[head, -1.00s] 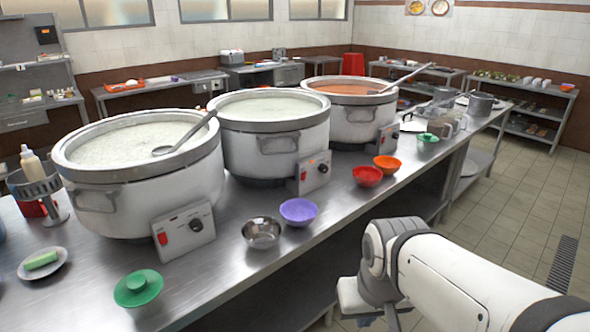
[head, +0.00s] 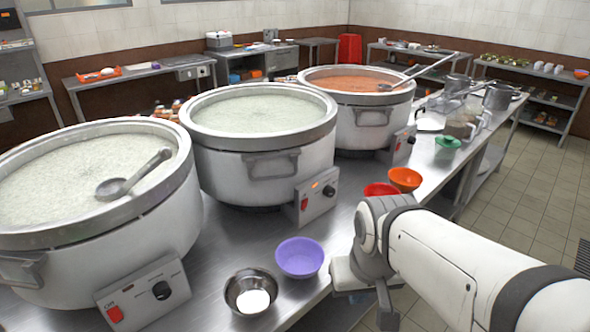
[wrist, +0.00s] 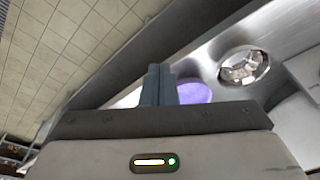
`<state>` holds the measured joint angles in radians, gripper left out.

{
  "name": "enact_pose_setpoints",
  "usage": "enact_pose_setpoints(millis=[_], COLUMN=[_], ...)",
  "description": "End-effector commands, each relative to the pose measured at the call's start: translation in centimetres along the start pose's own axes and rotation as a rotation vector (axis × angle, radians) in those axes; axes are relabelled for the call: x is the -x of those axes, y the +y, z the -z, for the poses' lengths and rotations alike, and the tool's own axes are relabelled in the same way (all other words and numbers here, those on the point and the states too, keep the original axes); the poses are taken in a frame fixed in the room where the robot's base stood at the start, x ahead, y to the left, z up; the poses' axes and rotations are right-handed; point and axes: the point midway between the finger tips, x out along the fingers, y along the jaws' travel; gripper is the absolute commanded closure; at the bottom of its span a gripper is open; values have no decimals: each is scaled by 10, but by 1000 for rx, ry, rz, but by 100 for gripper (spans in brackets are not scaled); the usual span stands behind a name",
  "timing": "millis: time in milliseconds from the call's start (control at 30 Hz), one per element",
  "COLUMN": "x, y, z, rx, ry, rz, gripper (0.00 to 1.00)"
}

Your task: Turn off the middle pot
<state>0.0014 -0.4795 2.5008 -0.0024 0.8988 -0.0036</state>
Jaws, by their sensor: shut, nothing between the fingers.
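The middle pot (head: 262,165) is a large white stockpot of pale congee with a grey rim. Its control box (head: 316,195) sits low on its front right, with a red switch (head: 304,204), a black knob (head: 329,190) and a small orange light. My gripper (wrist: 159,70) is shut and empty in the wrist view, its two grey fingers together. The fingers overlap the purple bowl (wrist: 194,93) in that picture. The control box cannot be made out there. In the head view my arm reaches in at the right, at the counter's front edge; the fingertips cannot be made out.
The left pot (head: 90,235) holds a ladle; the far pot (head: 358,125) holds reddish soup. A metal bowl (head: 250,292), the purple bowl (head: 299,258), red bowl (head: 380,190) and orange bowl (head: 404,179) line the counter front. Bare counter lies before the middle box.

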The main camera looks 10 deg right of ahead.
Motion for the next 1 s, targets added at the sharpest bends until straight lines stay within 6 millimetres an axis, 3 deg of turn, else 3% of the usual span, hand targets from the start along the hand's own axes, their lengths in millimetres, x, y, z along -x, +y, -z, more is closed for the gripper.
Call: enact_pose_setpoints(millis=[333,467,567,733,900,1000], x=[-1,-12,-30,-62,-84,-100], y=[0,-11,-28,-64,-85,-81], z=[0,-2,-4,10,57,98], rx=[-6,-126,-368,-1007,-1654,-1997], ry=[-3,-62,-181,-519,-938,-1223], rz=[3,52,140,333,505,604], gripper=[100,100,100,100,100,100])
